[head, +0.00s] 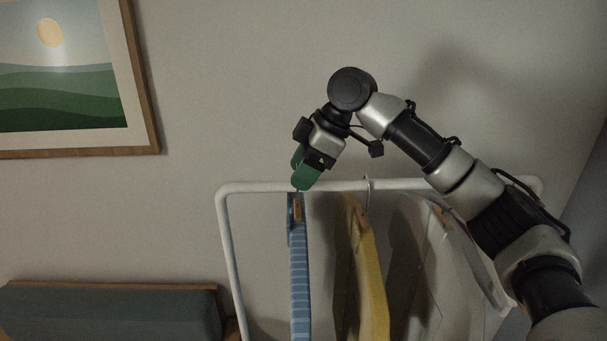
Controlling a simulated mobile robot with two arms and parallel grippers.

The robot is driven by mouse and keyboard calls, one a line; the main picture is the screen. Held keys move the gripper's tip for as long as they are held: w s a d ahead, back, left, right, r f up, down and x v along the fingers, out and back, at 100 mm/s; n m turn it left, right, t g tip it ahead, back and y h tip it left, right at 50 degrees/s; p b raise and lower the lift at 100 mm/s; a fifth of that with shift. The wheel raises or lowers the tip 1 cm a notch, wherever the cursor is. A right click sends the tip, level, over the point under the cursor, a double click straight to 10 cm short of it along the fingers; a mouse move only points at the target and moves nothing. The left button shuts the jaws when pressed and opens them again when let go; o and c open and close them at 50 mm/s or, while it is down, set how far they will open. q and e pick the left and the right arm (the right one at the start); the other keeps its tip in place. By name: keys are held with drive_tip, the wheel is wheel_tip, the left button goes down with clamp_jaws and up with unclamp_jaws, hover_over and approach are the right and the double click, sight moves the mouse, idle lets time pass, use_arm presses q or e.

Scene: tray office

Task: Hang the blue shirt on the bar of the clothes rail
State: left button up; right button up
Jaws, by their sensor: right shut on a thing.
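The blue shirt (299,285) hangs edge-on below the left part of the rail's bar, on a hanger with a wooden part (297,208). The white clothes rail (262,187) stands in front of the wall. My right gripper (301,183) has green fingers and is shut on the hanger's hook, just above the bar at its left part. The fingers hide most of the hook, so I cannot tell whether it rests on the bar. My left gripper is out of view.
A yellow garment (372,280) hangs right of the blue shirt, its hook (367,190) over the bar. A pale garment (428,265) hangs further right, behind my right arm. A dark teal cushioned seat (110,311) is at lower left. A framed picture (153,100) hangs on the wall.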

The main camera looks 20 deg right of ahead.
drive_tip(key=shift+w+r, duration=0.1)
drive_tip(key=shift+w, duration=0.25)
drive_tip(key=shift+d+f+b, duration=0.1)
drive_tip(key=shift+f+b, duration=0.35)
drive_tip(key=shift+f, duration=1)
drive_tip(key=o, duration=1.5)
drive_tip(key=shift+o, duration=0.2)
drive_tip(key=b+v, duration=0.3)
drive_tip(key=v, duration=0.7)
drive_tip(key=shift+d+r, duration=0.2)
drive_tip(key=shift+r, duration=0.15)
